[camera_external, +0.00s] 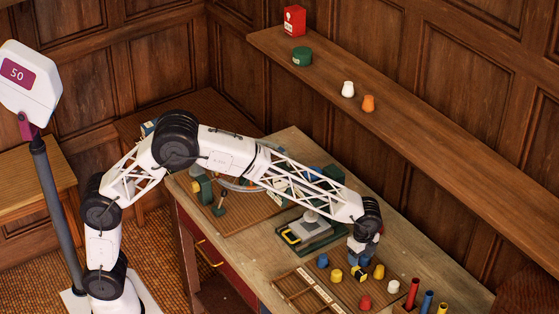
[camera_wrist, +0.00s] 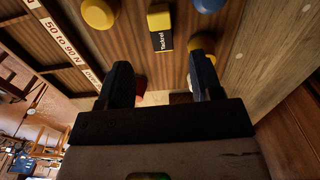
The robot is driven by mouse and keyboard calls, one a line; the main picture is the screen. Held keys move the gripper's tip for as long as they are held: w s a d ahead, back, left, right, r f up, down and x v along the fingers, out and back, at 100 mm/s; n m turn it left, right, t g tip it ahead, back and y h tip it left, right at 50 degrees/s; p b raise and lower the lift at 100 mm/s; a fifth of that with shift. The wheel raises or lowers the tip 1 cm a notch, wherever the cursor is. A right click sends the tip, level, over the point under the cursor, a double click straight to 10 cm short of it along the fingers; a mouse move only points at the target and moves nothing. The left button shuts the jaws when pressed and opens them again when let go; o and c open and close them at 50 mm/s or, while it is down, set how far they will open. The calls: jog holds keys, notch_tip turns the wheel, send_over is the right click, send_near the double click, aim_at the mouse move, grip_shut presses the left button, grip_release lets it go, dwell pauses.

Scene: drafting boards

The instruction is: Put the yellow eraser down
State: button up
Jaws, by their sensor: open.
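The yellow eraser (camera_wrist: 159,22), a small block with a black band lettered in white, lies on the brown wooden board (camera_wrist: 135,50) in the wrist view. It also shows below my gripper in the external view (camera_external: 358,273), small and partly covered. My gripper (camera_wrist: 160,62) is open, with its two dark fingers apart and nothing held between them. In the wrist view the eraser lies just beyond the fingertips, roughly in line with the gap. No finger visibly touches it. The exact height of the fingertips above the board cannot be told.
Round knobs surround the eraser: yellow (camera_external: 336,275), blue (camera_external: 322,261), another yellow (camera_external: 377,271), red (camera_external: 365,303) and white (camera_external: 393,287). Upright coloured cylinders, including a red one (camera_external: 412,292), stand at the right. A grey-and-green device (camera_external: 309,229) sits left. Bare tabletop (camera_external: 425,262) lies behind.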

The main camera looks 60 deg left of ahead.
aim_at(360, 271)
jog(key=shift+f, duration=0.2)
dwell(0.3)
jog(key=shift+f, duration=1.15)
jog(key=shift+f, duration=0.15)
jog(key=shift+w+d+f, duration=0.1)
jog(key=shift+f, duration=2.35)
jog(key=shift+c, duration=0.4)
jog(key=c, duration=1)
jog(key=shift+r, duration=0.1)
